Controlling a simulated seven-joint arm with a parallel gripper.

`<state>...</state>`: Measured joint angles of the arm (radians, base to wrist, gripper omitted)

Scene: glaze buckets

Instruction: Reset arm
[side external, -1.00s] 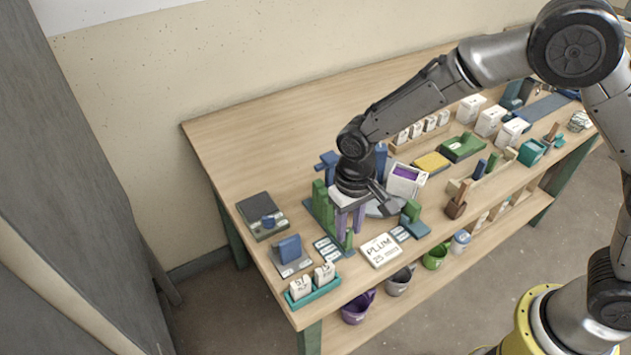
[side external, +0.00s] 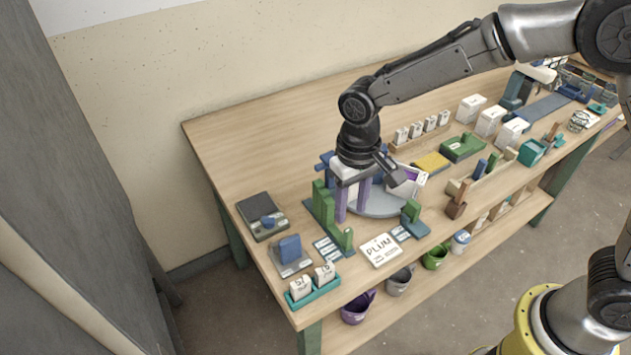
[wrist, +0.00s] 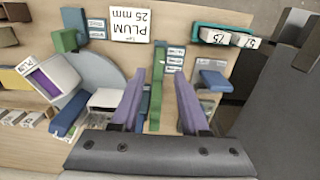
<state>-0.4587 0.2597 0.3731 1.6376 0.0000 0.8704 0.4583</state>
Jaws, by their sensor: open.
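My gripper (side external: 352,213) has two purple fingers, spread apart and pointing down above the left part of the workbench. In the wrist view the fingers (wrist: 160,82) are apart, with a green upright piece (wrist: 156,88) showing between them; neither finger visibly clamps it. In the side view green blocks (side external: 322,200) stand just left of the fingers. A grey round disc (side external: 385,204) lies to the right, partly hidden by my gripper.
A PLUM 25 mm card (side external: 381,250) lies in front. A teal tray (side external: 314,290) of white tags sits at the front left corner. A dark scale-like device (side external: 262,215) and a blue block (side external: 290,248) are left. Bare tabletop (side external: 260,140) lies behind; buckets (side external: 357,308) stand below.

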